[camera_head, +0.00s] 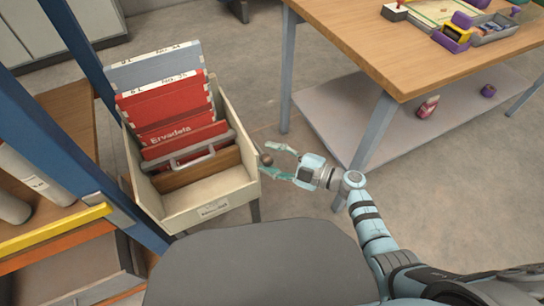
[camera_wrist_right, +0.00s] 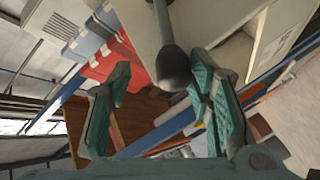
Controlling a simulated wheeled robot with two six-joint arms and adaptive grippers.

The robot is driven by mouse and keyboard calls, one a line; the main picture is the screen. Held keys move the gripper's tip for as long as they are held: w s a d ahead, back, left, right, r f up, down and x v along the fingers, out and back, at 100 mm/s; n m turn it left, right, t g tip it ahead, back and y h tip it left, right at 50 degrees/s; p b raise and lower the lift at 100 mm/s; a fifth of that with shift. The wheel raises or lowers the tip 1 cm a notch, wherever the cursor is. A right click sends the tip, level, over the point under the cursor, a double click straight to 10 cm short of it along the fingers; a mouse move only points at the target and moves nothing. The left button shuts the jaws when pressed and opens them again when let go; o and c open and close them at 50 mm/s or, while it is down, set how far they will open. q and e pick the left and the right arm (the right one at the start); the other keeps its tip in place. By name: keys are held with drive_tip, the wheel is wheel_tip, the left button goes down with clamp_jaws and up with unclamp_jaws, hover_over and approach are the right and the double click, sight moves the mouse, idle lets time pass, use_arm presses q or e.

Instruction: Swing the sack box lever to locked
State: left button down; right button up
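The sack box appears as a cream open-topped box (camera_head: 215,192) holding red and grey folders, left of centre in the head view. Its lever ends in a dark rounded knob (camera_head: 267,159) at the box's right side. In the right wrist view the lever (camera_wrist_right: 172,62) is a thin stem with a grey knob, coming down between my fingers. My right gripper (camera_head: 274,161) is open, with one finger on each side of the knob; it also shows in the wrist view (camera_wrist_right: 161,70). My left gripper is out of view.
A wooden table (camera_head: 390,45) with trays stands at the upper right, with a lower shelf (camera_head: 400,125) and grey legs close to my right arm. A blue-framed rack (camera_head: 85,140) stands at the left. A dark grey rounded surface (camera_head: 262,265) fills the bottom centre.

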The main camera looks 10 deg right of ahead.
drive_tip(key=v, duration=1.2)
